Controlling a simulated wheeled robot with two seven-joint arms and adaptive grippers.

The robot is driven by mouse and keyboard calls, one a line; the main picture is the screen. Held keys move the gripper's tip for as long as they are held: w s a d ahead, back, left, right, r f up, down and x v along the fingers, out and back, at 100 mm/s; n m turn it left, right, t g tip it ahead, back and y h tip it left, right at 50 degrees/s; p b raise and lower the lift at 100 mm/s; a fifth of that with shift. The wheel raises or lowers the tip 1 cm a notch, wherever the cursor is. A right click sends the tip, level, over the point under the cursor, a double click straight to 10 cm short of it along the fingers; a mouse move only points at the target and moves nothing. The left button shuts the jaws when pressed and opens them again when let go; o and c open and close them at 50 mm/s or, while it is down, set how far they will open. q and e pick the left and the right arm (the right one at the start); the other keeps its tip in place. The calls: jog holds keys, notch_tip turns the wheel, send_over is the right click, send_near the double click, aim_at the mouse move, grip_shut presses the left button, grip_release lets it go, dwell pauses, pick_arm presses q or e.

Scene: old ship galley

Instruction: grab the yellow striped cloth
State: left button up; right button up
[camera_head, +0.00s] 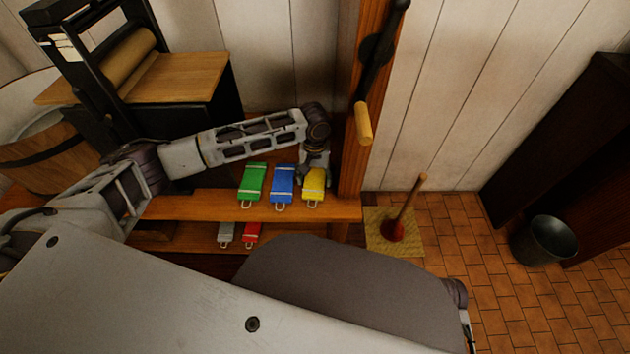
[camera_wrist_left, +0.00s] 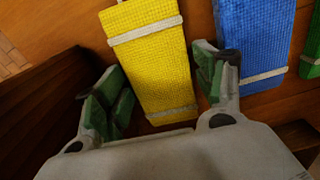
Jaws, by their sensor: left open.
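The yellow striped cloth (camera_head: 314,186) lies flat on the upper wooden shelf, at the right end of a row of cloths. It has pale stripes across it and a pale loop at its front end. In the left wrist view, the yellow cloth (camera_wrist_left: 152,60) lies between and beyond the fingers of my left gripper (camera_wrist_left: 160,88). That gripper is open and holds nothing. In the head view my left gripper (camera_head: 315,174) is over the back part of the yellow cloth. I cannot tell whether the fingers touch it. My right gripper is not in view.
A blue cloth (camera_head: 283,183) lies close beside the yellow one, with a green cloth (camera_head: 252,183) beyond. Grey (camera_head: 226,233) and red (camera_head: 252,233) cloths lie on a lower shelf. A wooden post (camera_head: 352,170) stands just right of the yellow cloth.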

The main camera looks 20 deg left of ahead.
aim_at(314, 195)
pick_arm(q)
jog(key=shift+c, duration=0.3)
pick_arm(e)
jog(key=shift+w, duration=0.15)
pick_arm(q)
jog(key=c, duration=0.7)
jog(key=shift+r, duration=0.25)
jog(key=shift+c, duration=0.2)
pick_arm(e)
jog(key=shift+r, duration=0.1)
